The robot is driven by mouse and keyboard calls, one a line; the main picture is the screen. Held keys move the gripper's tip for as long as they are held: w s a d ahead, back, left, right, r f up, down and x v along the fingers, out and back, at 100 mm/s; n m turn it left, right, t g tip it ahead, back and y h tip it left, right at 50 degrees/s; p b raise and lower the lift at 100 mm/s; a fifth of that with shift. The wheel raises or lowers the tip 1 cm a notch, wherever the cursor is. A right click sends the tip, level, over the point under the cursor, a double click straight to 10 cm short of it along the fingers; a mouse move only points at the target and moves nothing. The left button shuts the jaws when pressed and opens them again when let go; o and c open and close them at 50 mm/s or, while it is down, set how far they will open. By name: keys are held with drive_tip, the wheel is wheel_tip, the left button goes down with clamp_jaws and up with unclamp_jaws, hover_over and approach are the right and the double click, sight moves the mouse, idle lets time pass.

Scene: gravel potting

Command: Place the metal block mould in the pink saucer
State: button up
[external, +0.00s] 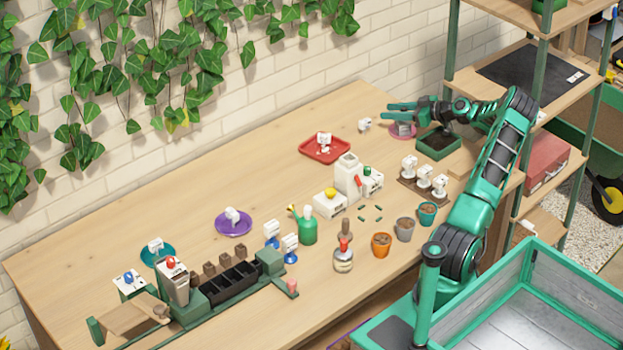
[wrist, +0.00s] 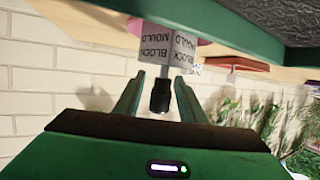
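The block mould (wrist: 155,50) shows in the wrist view, which looks upside down, with grey faces lettered BLOCK MOULD and a thin stem ending in a dark grip (wrist: 160,95). Pink of the saucer (wrist: 203,36) shows right by the mould's base. In the external view the pink saucer (external: 392,134) is at the back right of the table, with the greyish mould (external: 404,128) apparently in it. My gripper (external: 384,112) is above and beside them, its fingers pointing left. In the wrist view my gripper (wrist: 158,82) is open, with the dark grip between the fingers and gaps on both sides.
A green soil tray (external: 438,146) stands right of the saucer, under my forearm. A white card (external: 365,124) stands left of it. A red tray (external: 324,150) is farther left, and a labelled rack (external: 424,184) is nearer the front.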

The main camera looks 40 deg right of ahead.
sight(399, 123)
drive_tip(key=shift+r, duration=0.1)
drive_tip(key=v, duration=0.7)
drive_tip(key=shift+s+d+r, duration=0.1)
drive_tip(key=shift+s, duration=0.1)
idle(0.4)
drive_tip(key=shift+g+h, duration=0.5)
drive_tip(key=shift+g, duration=0.2)
drive_tip(key=w+a+r, duration=0.2)
drive_tip(key=w, duration=0.1)
drive_tip(key=shift+w+a+r, duration=0.3)
drive_tip(key=shift+a+r, duration=0.05)
drive_tip(key=shift+r, duration=0.05)
drive_tip(key=s+a+m+g+h, duration=0.1)
drive_tip(key=s+a+g, duration=0.3)
drive_tip(key=a, duration=0.5)
drive_tip(key=s+a+m+g+h, duration=0.1)
drive_tip(key=s+a+g, duration=0.25)
drive_tip(key=a, duration=0.55)
drive_tip(key=s+a+r+m+g, duration=0.1)
drive_tip(key=s+a+m, duration=0.2)
drive_tip(key=s, duration=0.9)
drive_tip(key=s+a+r+m+g+h, duration=0.1)
drive_tip(key=s+a+r+m+g, duration=0.1)
drive_tip(key=s+a, duration=0.5)
drive_tip(key=s+a+r+m+g+h, duration=0.1)
drive_tip(key=s+a+m, duration=0.3)
drive_tip(key=s, duration=1.2)
drive_tip(key=shift+s+a+r+g, duration=0.2)
drive_tip(key=shift+s+a+g, duration=0.15)
drive_tip(key=shift+a, duration=0.3)
